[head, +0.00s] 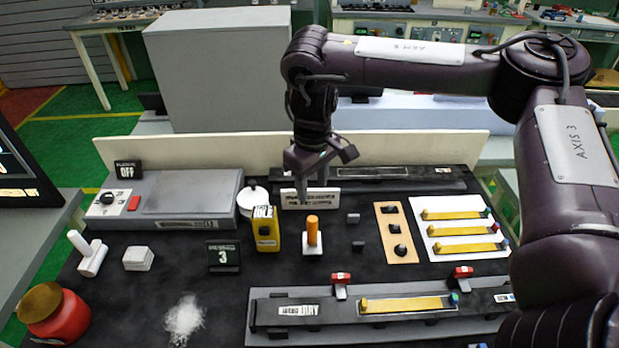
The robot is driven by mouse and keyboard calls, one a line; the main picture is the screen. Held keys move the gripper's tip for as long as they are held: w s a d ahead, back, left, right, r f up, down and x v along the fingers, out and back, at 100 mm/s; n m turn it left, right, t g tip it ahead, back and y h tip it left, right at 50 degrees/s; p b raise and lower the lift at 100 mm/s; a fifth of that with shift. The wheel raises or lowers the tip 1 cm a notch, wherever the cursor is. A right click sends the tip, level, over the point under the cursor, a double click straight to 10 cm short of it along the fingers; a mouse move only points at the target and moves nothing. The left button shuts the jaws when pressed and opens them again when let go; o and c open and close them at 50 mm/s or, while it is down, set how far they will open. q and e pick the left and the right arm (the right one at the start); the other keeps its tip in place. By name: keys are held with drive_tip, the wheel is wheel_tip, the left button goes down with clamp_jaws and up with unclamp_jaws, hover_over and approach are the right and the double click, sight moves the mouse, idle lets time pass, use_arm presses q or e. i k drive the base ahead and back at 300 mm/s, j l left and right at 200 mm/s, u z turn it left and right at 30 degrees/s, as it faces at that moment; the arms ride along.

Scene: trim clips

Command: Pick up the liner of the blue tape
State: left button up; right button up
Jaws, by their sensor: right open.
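Three yellow strips with small coloured end tabs lie on a white board at the right. The lowest one (467,247) appears to have a blue tab (505,243) at its right end. The tabs are small, so I cannot surely tell which tape is the blue one. My right gripper (313,190) is open and points down above the orange-handled tool (312,230), far left of the white board, with nothing seen in it. My left gripper is out of view.
A grey device (185,200) and a red jar (55,312) are at the left.

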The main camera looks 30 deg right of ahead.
sight(424, 303)
drive_tip(key=k, duration=1.5)
